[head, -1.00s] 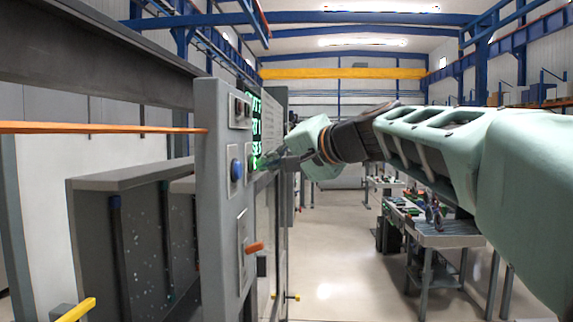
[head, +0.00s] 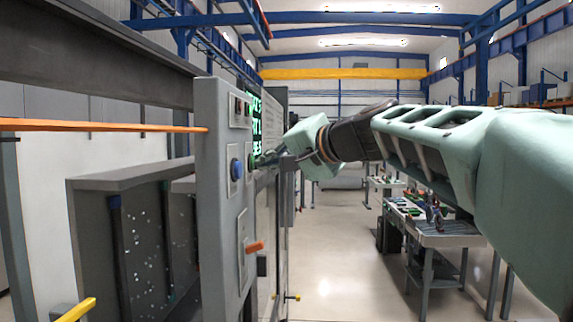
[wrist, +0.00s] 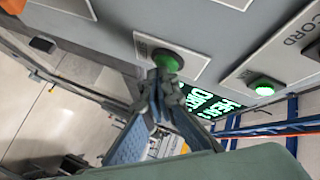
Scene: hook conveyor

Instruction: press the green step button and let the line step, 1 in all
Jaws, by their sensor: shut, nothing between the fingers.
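The green button (wrist: 167,60) sits on a labelled plate on the grey panel in the wrist view; its label is too small to read surely. My gripper (wrist: 165,82) is shut and empty. Its fingertips overlap the lower edge of the button in the picture; I cannot tell whether they touch it. A second green button (wrist: 263,87) sits on its own plate to the right. In the head view, my gripper (head: 268,159) reaches to the panel's face, and the green button there is hidden or too small to tell.
Dark spotted panels (head: 140,240) stand at the left. A workbench (head: 440,238) stands at the right, with clear floor between.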

